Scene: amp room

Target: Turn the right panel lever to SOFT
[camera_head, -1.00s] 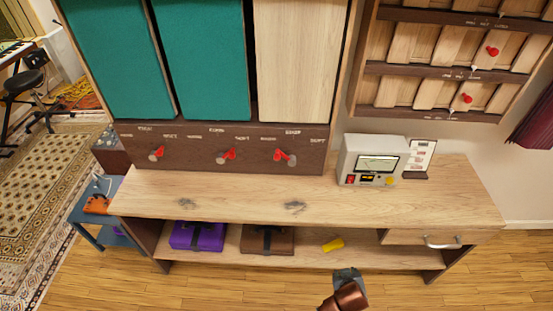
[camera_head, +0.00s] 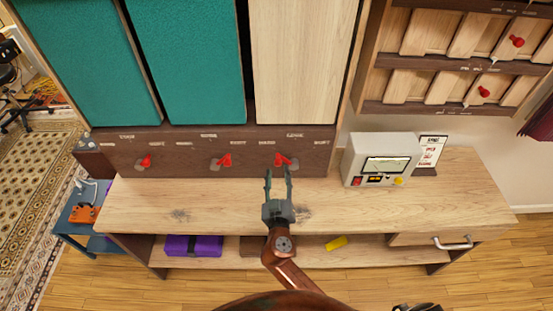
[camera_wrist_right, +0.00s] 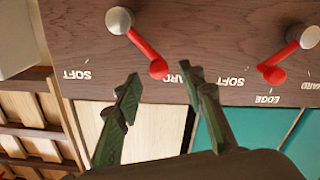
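The right panel lever (camera_head: 282,160) is a red lever on the dark wood strip below the pale wood panel (camera_head: 297,65). In the right wrist view, upside down, its red arm (camera_wrist_right: 145,48) runs from a grey knob and leans away from the SOFT label (camera_wrist_right: 77,74), toward the partly hidden HARD label. My right gripper (camera_head: 278,176) is over the bench just below this lever, open and empty. In the wrist view its two fingers (camera_wrist_right: 159,91) are spread, with the red tip just beyond the gap; no contact shows.
The middle lever (camera_head: 222,161) and left lever (camera_head: 144,162) share the strip. A meter box (camera_head: 379,160) stands to the right on the bench (camera_head: 405,211). A shelf below holds a purple case (camera_head: 194,246) and a yellow item (camera_head: 337,243). The bench top's left part is mostly clear.

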